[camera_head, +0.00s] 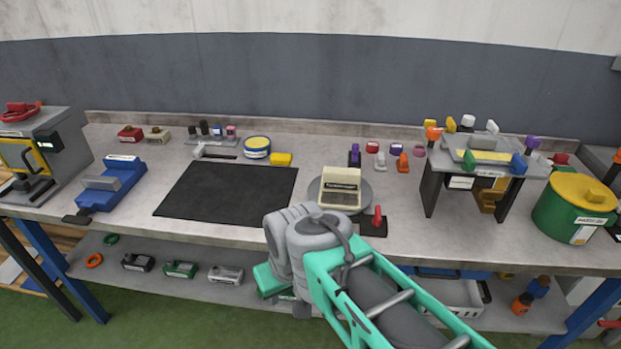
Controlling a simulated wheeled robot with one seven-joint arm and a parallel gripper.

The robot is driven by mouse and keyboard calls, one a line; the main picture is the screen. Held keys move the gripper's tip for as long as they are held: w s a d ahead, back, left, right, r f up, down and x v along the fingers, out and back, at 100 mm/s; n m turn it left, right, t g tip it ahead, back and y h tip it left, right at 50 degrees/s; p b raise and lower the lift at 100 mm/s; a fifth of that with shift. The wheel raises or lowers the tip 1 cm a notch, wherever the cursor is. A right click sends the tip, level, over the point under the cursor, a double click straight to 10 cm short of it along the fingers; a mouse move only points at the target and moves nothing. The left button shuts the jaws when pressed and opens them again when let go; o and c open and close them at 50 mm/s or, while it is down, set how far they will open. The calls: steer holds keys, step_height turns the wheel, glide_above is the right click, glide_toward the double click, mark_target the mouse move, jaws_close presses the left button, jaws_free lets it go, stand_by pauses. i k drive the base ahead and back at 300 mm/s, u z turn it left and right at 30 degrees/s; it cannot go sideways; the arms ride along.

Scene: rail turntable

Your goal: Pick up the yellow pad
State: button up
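A small yellow block (281,159), which may be the yellow pad, lies on the workbench (130,215) just behind the back right corner of the black mat (228,194). It sits right of a round yellow-topped tin with a blue band (257,147). Another flat yellow piece (488,156) lies on top of a grey stand (462,172) at the right. My teal and grey arm reaches in from the lower right, in front of the bench's front edge.
A cream box on a grey round turntable (326,205) stands right of the mat, near a red-handled clamp (377,218). A green pot with a yellow lid (577,208) stands at the right end. A blue vise (113,183) is at the left. The mat is bare.

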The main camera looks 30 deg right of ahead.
mark_target(277, 159)
steer(key=z, duration=0.25)
steer(key=i, duration=0.9)
steer(key=u, duration=2.3)
